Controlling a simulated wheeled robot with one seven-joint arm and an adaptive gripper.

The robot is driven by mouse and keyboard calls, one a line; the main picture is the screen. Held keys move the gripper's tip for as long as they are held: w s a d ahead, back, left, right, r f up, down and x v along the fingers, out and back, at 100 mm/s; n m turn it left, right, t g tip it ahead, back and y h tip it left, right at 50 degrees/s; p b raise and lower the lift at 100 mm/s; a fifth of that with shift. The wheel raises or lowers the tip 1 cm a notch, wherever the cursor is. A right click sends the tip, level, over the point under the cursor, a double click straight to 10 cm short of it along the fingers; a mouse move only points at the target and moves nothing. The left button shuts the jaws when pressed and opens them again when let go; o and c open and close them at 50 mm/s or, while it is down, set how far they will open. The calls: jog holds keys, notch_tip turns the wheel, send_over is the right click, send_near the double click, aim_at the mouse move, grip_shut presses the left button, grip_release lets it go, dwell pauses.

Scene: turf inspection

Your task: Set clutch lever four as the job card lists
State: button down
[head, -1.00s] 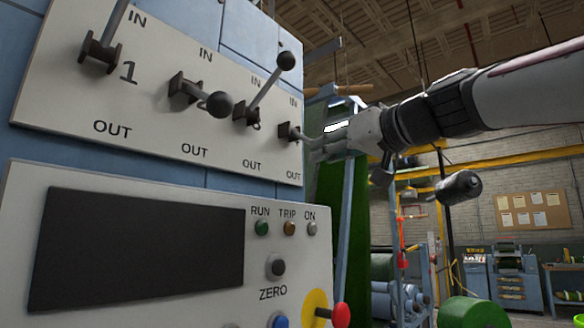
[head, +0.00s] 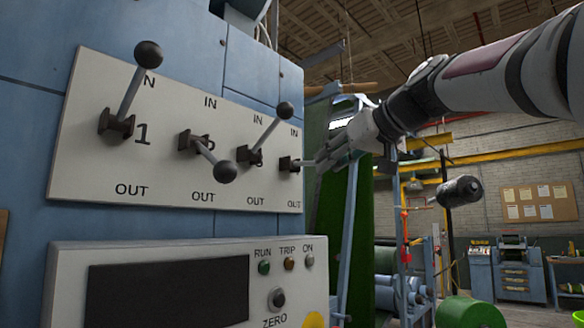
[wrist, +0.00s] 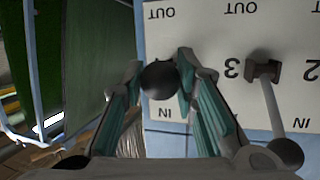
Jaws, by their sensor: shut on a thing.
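Clutch lever four (head: 290,164) is the rightmost lever on the white panel (head: 80,165). Its short rod points out to the right, roughly level between the IN and OUT marks. My gripper (head: 322,160) is at its end. In the wrist view, which shows the panel upside down, the lever's dark ball knob (wrist: 158,80) sits between my gripper's teal-padded fingers (wrist: 160,88), which are shut on it. The knob hides the rod there. Levers one (head: 131,92) and three (head: 270,132) point up toward IN. Lever two (head: 210,158) slants down toward OUT. I cannot make out a job card.
Below is a control box (head: 70,260) with a dark screen (head: 165,290), lamps and a ZERO knob (head: 277,299). Lever three's knob (wrist: 287,153) stands close to my gripper in the wrist view. Green turf (head: 330,215) hangs behind. A pinboard (head: 537,205) is on the far wall.

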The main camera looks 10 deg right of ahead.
notch_tip(320, 180, up, 5)
jog(key=shift+f+p, duration=0.2)
jog(key=shift+p, duration=0.75)
jog(key=shift+w+a+r+p, duration=0.1)
jog(key=shift+a+r+p, duration=0.1)
jog(key=shift+r+p, duration=0.45)
jog(key=shift+w+a+r+p, duration=0.15)
jog(key=shift+r+p, duration=0.2)
jog(key=shift+p, duration=0.2)
jog(key=shift+w+a+r+p, duration=0.1)
jog(key=shift+w+r+p, duration=0.05)
jog(key=shift+r+p, duration=0.3)
jog(key=shift+w+a+r+g+p, duration=0.15)
jog(key=shift+w+r+g+p, duration=0.2)
jog(key=shift+p, duration=0.45)
jog(key=shift+a+f+g+h+p, duration=0.1)
jog(key=shift+g+h+p, duration=0.15)
jog(key=shift+h+p, duration=0.05)
jog(key=shift+w, duration=0.1)
jog(key=c, duration=1.3)
grip_release()
jog(key=shift+f, duration=0.1)
